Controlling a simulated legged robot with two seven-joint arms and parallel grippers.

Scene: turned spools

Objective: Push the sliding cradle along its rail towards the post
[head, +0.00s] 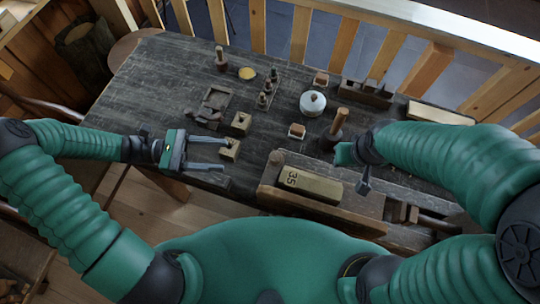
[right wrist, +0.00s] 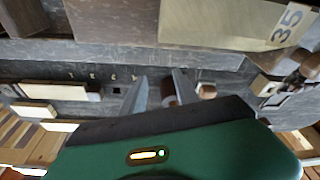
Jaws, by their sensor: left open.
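My left gripper (head: 225,153) is open, its two fingers pointing right. A small wooden block with a dark knob (head: 230,149) is at its fingertips; I cannot tell whether they touch. A similar block (head: 241,122) stands just behind. I cannot tell for sure which piece is the sliding cradle or its rail. An upright brown wooden post (head: 338,122) stands right of centre. My right gripper (right wrist: 163,82) is open in the right wrist view; a brown round piece (right wrist: 168,92) shows between its fingers. In the head view its fingers are largely hidden.
A long wooden base (head: 272,192) carries a brass-coloured block marked 35 (head: 311,184) at the front. A white lidded pot (head: 312,103), a dark tray (head: 214,104), small pegs (head: 266,90) and a yellow disc (head: 247,74) stand behind. A slatted railing (head: 343,40) closes the back.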

